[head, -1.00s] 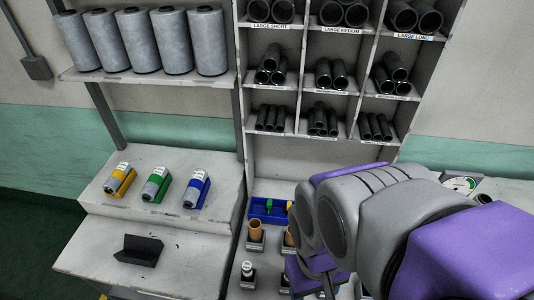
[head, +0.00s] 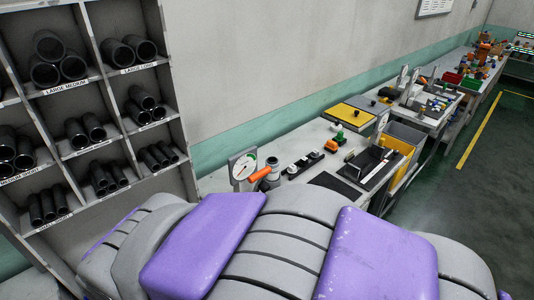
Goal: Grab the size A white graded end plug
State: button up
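I cannot make out a size A white graded end plug in this view. My own purple and grey arm fills the bottom of the head view and hides what lies below and behind it. My gripper is out of sight. On the bench to the right is a row of small black and white parts (head: 308,160); their kind and size are too small to tell.
A shelf rack of black tubes (head: 100,130) stands at the left. A round dial gauge (head: 243,168) and an orange handle (head: 260,174) stand beyond my arm. A yellow panel (head: 352,117) lies on the bench. Open floor (head: 480,215) is at the right.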

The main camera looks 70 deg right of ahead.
aim_at(292, 169)
jog(key=k+z, duration=0.35)
jog(key=k+l+z, duration=0.1)
jog(key=z, duration=0.25)
jog(key=j+z, duration=0.15)
jog(key=z, duration=0.3)
jog(key=j+z, duration=0.15)
jog(key=z, duration=0.3)
jog(key=j+z, duration=0.1)
jog(key=z, duration=0.35)
jog(key=j+z, duration=0.15)
jog(key=z, duration=0.25)
jog(key=i+j+z, duration=0.1)
jog(key=i+j, duration=0.2)
jog(key=j, duration=0.15)
jog(key=k+l, duration=0.1)
jog(key=l, duration=0.85)
jog(key=l+u, duration=0.15)
jog(key=u, duration=1.25)
